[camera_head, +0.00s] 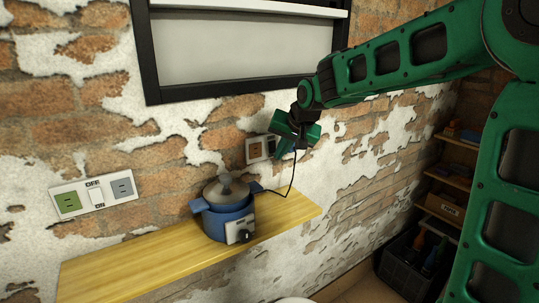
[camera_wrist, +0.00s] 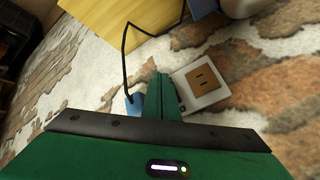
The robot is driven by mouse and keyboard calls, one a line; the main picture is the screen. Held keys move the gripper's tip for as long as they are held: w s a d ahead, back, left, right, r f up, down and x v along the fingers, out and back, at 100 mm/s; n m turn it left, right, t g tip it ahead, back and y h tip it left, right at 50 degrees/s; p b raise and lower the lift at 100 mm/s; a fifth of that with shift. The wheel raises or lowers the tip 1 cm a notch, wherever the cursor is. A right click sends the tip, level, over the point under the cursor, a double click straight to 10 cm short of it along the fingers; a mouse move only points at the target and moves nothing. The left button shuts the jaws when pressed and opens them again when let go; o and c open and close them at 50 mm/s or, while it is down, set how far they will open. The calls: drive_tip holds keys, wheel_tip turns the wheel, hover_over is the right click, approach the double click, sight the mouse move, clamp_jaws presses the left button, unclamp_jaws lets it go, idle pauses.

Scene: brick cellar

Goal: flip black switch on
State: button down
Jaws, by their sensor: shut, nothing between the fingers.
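My gripper (camera_head: 284,152) is shut and empty, close to the wall at a socket plate (camera_head: 256,149) above the right part of the shelf. In the wrist view my shut fingers (camera_wrist: 162,82) are beside this plate (camera_wrist: 212,94), which carries a brown socket (camera_wrist: 203,77). My fingers hide part of the plate. Contact cannot be told. No clearly black wall switch shows. A white switch (camera_head: 97,197) marked OFF above and ON below sits on another plate at the left, between a green and a grey insert; its position is unclear.
A blue cooker (camera_head: 229,219) with a grey lid and black knob (camera_head: 245,236) stands on the wooden shelf (camera_head: 140,262). A black cord (camera_head: 291,185) runs from it towards my gripper; a blue plug (camera_wrist: 134,104) shows beside my fingers. Storage shelves (camera_head: 455,172) stand at right.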

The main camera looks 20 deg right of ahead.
drive_tip(key=shift+w, duration=0.1)
idle(0.3)
drive_tip(key=shift+w+a, duration=0.15)
drive_tip(key=shift+w, duration=0.2)
drive_tip(key=shift+w, duration=0.25)
idle(0.7)
idle(0.3)
drive_tip(key=shift+s, duration=0.7)
drive_tip(key=shift+d, duration=0.2)
drive_tip(key=shift+s+d+r, duration=0.1)
drive_tip(key=shift+s+d, duration=0.15)
drive_tip(key=shift+s, duration=0.55)
drive_tip(key=shift+s+d+r, duration=0.15)
drive_tip(key=shift+s+d, duration=0.1)
drive_tip(key=shift+s, duration=0.5)
drive_tip(key=shift+s+d+r, duration=0.1)
drive_tip(key=shift+s+d, duration=0.15)
drive_tip(key=shift+s, duration=0.55)
